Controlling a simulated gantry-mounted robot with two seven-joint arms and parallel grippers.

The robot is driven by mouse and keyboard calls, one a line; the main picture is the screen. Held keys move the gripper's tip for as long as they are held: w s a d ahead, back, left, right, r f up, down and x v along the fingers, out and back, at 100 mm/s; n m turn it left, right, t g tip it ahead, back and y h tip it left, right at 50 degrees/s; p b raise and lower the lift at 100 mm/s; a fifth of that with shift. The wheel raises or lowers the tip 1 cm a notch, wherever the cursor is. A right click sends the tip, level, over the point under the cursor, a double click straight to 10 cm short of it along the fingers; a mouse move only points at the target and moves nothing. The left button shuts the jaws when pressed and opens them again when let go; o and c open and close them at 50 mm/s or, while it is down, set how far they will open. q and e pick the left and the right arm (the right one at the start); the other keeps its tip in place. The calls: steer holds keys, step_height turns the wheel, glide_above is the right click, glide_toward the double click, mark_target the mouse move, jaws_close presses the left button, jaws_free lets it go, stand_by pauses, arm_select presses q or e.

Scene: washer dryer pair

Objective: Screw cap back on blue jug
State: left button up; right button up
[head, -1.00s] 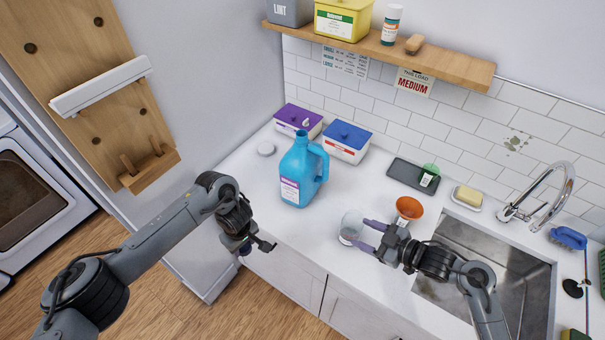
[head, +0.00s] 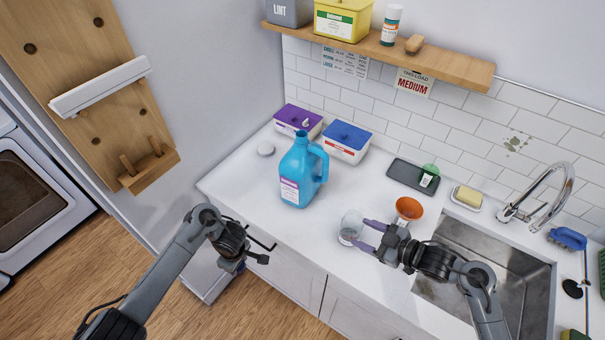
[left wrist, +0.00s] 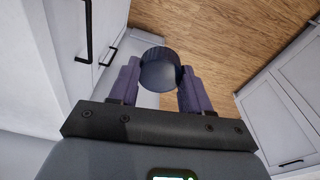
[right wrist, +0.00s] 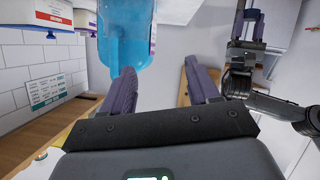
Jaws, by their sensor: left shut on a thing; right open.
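The blue jug (head: 302,173) stands upright on the white counter, its handle to the right and its neck bare. It also shows upper middle in the right wrist view (right wrist: 125,35). My left gripper (left wrist: 158,78) is shut on a dark round cap (left wrist: 159,70), held between its purple fingers above the floor. In the head view the left gripper (head: 233,265) is in front of the counter edge, below and left of the jug; the cap cannot be made out there. My right gripper (head: 364,233) is open, right of and nearer than the jug, its fingertips close to a clear cup (head: 350,226).
An orange bowl (head: 408,208) and a dark tray (head: 412,175) lie right of the jug, before the sink (head: 480,265). Purple-lidded (head: 298,120) and blue-lidded (head: 346,141) boxes stand behind it. The counter left of the jug is mostly clear.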

arm_select(q)
steer(key=shift+a, duration=0.2)
steer(key=shift+f+m, duration=0.15)
steer(key=shift+m, duration=0.25)
steer(key=shift+a, duration=0.1)
